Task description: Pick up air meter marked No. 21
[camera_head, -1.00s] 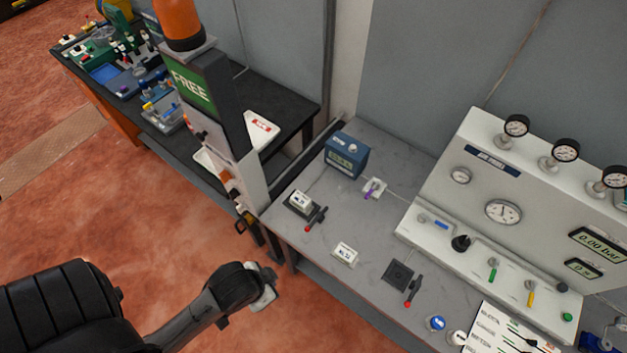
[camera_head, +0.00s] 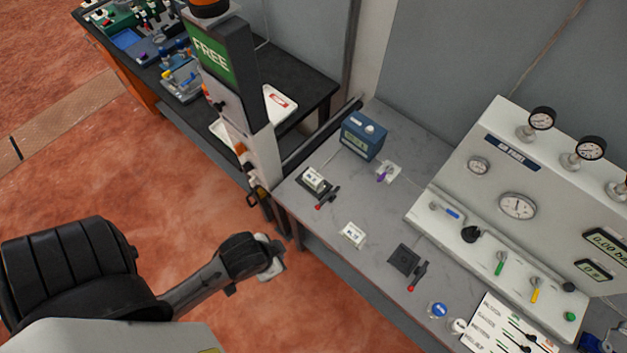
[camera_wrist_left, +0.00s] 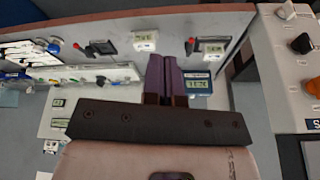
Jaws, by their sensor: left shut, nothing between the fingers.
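Two small white meters show on the grey bench in the head view. One white meter (camera_head: 352,235) lies on the bare bench top near the front edge. The other white meter (camera_head: 314,180) sits on a dark square base with a red-tipped lever. Their labels are too small to read surely, so I cannot tell which is No. 21. Both show in the left wrist view, one meter (camera_wrist_left: 145,41) loose and one meter (camera_wrist_left: 212,44) on its base. My left gripper (camera_head: 273,257) is in front of the bench edge, apart from both; its purple fingers (camera_wrist_left: 165,77) are shut and empty.
A blue box with a display (camera_head: 363,136) stands at the back of the bench. An empty dark base (camera_head: 403,259) with a lever lies to the right, before the gauge panel (camera_head: 515,205). A post with a FREE sign (camera_head: 212,58) stands left of the bench.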

